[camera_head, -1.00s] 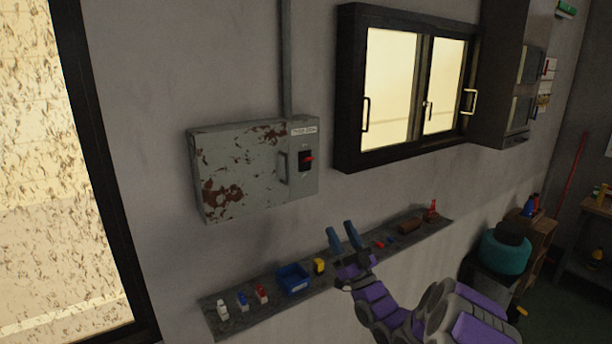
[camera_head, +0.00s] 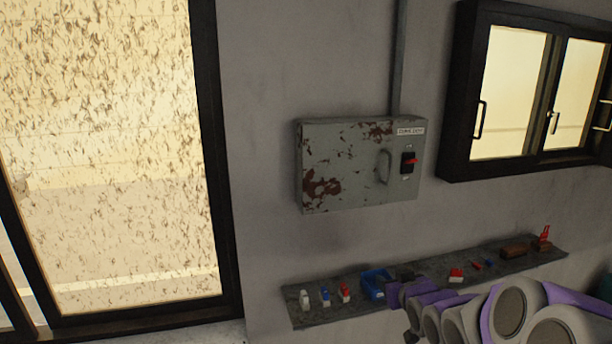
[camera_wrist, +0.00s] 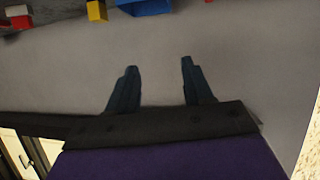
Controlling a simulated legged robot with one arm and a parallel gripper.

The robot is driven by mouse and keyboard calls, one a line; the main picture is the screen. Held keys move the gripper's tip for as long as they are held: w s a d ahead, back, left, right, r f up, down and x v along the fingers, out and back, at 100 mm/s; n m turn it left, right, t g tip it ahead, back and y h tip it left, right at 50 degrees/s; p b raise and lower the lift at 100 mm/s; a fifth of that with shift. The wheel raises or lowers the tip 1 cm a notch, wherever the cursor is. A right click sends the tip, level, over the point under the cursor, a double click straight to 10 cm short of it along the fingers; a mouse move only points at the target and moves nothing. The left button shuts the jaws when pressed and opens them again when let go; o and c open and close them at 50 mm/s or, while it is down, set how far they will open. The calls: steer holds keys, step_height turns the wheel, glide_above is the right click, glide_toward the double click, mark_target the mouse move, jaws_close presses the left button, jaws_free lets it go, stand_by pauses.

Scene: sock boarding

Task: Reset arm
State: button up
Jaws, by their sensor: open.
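My gripper (camera_wrist: 155,75) shows in the wrist view with its two dark blue fingers apart and nothing between them. Bare grey wall fills the space behind the fingers. In the head view my purple and grey arm reaches in from the lower right, in front of the wall shelf (camera_head: 345,305). The fingers cannot be made out clearly there. The arm hides part of the shelf's front edge.
The shelf carries small bottles, a blue bin (camera_head: 375,284), a red-and-white item (camera_head: 456,275) and a brown block (camera_head: 514,251). A rusty grey electrical box (camera_head: 345,165) with a red switch hangs above. A window (camera_head: 510,90) is right; a dirty glass panel (camera_head: 110,160) is left.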

steer(key=s+a+f+g+b, duration=0.1)
steer(key=s+g, duration=0.4)
steer(key=s, duration=1)
steer(key=s+a+f+m+g+h+b, duration=0.1)
steer(key=s+a+f+g, duration=0.2)
steer(key=s, duration=1.2)
steer(key=s+a+f+m+g, duration=0.1)
steer(key=s+g, duration=0.6)
steer(key=s, duration=0.8)
steer(key=shift+s+a+f+b, duration=0.2)
steer(key=shift+a+f+b, duration=0.2)
steer(key=shift+a+f, duration=0.6)
steer(key=shift+a+r, duration=0.1)
steer(key=shift+r, duration=0.05)
